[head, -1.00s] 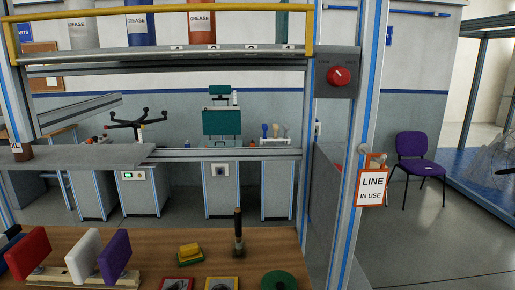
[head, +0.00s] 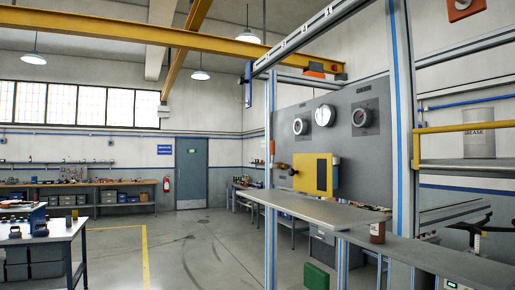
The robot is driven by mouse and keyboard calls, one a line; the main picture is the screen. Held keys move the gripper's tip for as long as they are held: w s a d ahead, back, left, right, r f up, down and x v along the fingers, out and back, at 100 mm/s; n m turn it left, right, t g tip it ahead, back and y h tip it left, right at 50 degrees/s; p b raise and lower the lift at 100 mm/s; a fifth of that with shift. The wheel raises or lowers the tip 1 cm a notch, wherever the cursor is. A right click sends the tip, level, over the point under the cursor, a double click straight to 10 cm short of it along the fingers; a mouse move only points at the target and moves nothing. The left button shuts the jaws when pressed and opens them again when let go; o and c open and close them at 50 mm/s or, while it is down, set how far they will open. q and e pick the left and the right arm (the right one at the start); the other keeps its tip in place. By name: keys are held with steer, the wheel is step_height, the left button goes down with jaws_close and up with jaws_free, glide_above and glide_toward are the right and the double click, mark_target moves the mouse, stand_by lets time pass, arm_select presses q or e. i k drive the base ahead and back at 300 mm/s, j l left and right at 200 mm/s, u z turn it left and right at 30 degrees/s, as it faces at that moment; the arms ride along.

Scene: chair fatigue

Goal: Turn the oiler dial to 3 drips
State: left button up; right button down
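A grey panel (head: 343,150) stands upright at centre right. It carries a dial at its left (head: 300,126) and another dial at its right (head: 362,118), each on a square plate. A round white-faced gauge (head: 325,115) sits between and above them. The labels and settings are too small to read, so I cannot tell which dial is the oiler's. A brown jar (head: 377,232) stands on the grey shelf at the right. Neither of my grippers is in view.
A yellow box (head: 314,174) with a brown knob on its left is mounted on the panel. A grey shelf (head: 315,211) juts out below it. Blue-striped posts (head: 404,120) frame the panel. Open floor (head: 195,250) lies to the left, with a side table (head: 45,237) beyond.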

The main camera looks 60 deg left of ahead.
mark_target(362, 117)
steer(key=u, duration=1.55)
